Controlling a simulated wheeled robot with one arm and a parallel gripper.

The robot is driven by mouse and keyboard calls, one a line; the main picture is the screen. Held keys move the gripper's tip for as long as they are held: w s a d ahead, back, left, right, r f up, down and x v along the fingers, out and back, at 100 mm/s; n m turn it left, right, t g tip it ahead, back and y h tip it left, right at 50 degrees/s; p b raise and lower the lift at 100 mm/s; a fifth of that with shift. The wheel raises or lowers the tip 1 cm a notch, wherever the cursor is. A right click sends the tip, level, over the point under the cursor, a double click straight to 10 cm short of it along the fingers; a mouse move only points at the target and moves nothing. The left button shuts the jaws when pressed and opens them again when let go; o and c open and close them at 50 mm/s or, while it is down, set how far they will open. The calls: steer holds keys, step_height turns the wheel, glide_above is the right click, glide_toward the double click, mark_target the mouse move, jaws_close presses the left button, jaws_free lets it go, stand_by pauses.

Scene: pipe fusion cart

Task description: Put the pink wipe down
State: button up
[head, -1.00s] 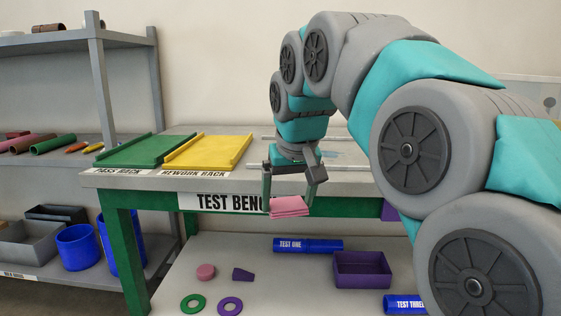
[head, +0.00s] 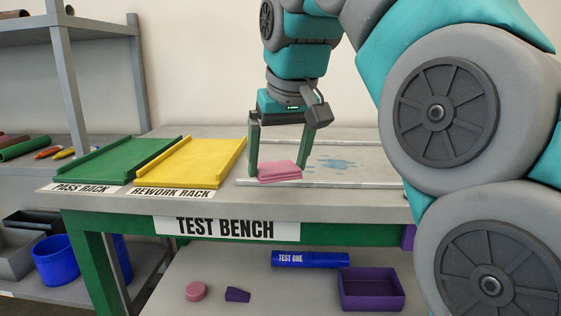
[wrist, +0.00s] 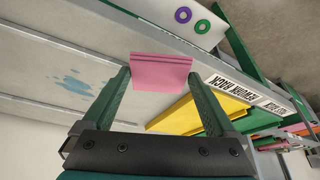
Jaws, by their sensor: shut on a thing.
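The pink wipe (head: 279,172) is a folded, layered cloth. My gripper (head: 277,168) points down with its two green fingers on either side of the wipe, shut on it. In the wrist view the wipe (wrist: 160,73) shows between the fingertips. It is at the near left part of the pale tray area (head: 375,178) on the test bench (head: 330,208). I cannot tell whether the wipe touches the surface. A blue-grey wet patch (head: 338,164) lies to the right of it, also seen in the wrist view (wrist: 68,82).
The yellow rework rack (head: 190,163) and the green pass rack (head: 115,162) are left of my gripper. On the lower shelf are a blue test one pipe (head: 310,259), a purple bin (head: 371,290), a pink disc (head: 197,292) and a purple wedge (head: 237,295).

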steer(key=w, duration=0.4)
steer(key=w+p, duration=0.1)
steer(key=w, duration=0.3)
steer(key=w+f+p, duration=0.1)
steer(key=w, duration=0.3)
steer(key=shift+w+a+f, duration=0.1)
steer(key=shift+w, duration=0.15)
step_height(320, 180, down, 2)
steer(key=shift+f+b, duration=0.2)
steer(key=shift+b, duration=0.8)
steer(key=shift+f, duration=0.65)
steer(key=shift+f, duration=0.1)
steer(key=o, duration=0.8)
steer(key=shift+o, duration=0.2)
